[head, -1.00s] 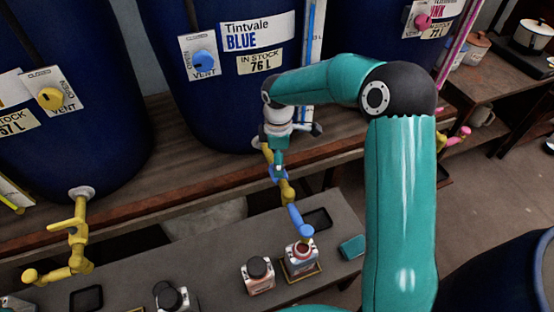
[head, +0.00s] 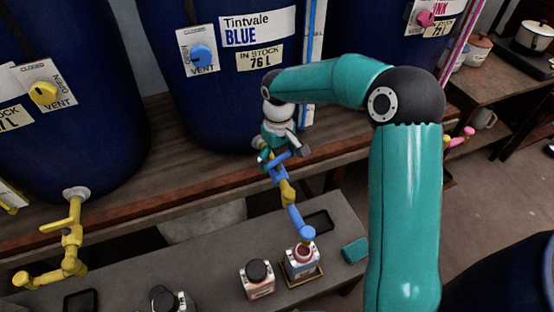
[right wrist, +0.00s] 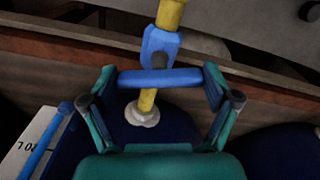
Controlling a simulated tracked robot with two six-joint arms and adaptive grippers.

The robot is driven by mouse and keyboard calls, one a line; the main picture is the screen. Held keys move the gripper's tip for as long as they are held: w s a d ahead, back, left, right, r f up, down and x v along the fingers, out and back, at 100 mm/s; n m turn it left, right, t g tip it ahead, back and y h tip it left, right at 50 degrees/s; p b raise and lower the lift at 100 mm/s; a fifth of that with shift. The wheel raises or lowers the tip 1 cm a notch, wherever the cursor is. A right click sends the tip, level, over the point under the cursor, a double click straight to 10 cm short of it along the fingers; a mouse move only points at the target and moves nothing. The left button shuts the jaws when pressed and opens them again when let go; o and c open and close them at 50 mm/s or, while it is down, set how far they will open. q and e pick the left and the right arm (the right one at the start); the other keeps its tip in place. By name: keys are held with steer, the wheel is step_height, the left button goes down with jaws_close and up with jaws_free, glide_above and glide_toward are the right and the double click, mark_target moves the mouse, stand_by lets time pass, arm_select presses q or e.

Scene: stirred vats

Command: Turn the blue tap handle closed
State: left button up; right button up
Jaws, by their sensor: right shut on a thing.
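The blue tap handle (head: 279,160) is a bar across the tap below the Tintvale Blue vat (head: 240,110). In the right wrist view the handle (right wrist: 160,77) lies lengthwise between the two fingers of my right gripper (right wrist: 162,90), which hold it by its ends. In the head view my right gripper (head: 275,157) is over the tap and partly hides it. The tap has a yellow body (head: 287,192) and a blue spout (head: 301,223), which points down at an open jar (head: 302,262). My left gripper is out of view.
The jar stands on a small yellow-edged tray (head: 301,280). A black-capped jar (head: 257,279) stands to its left and a teal block (head: 354,250) to its right. A yellow tap (head: 72,240) is at the left. The wooden shelf edge (head: 190,196) runs behind the blue tap.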

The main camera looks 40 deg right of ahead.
mark_target(278, 156)
steer(key=shift+w+r+m+b, duration=0.15)
steer(key=shift+m+b, duration=0.15)
steer(key=shift+m, duration=1.3)
steer(key=o, duration=0.8)
steer(key=shift+o, duration=0.5)
step_height(278, 156, up, 12)
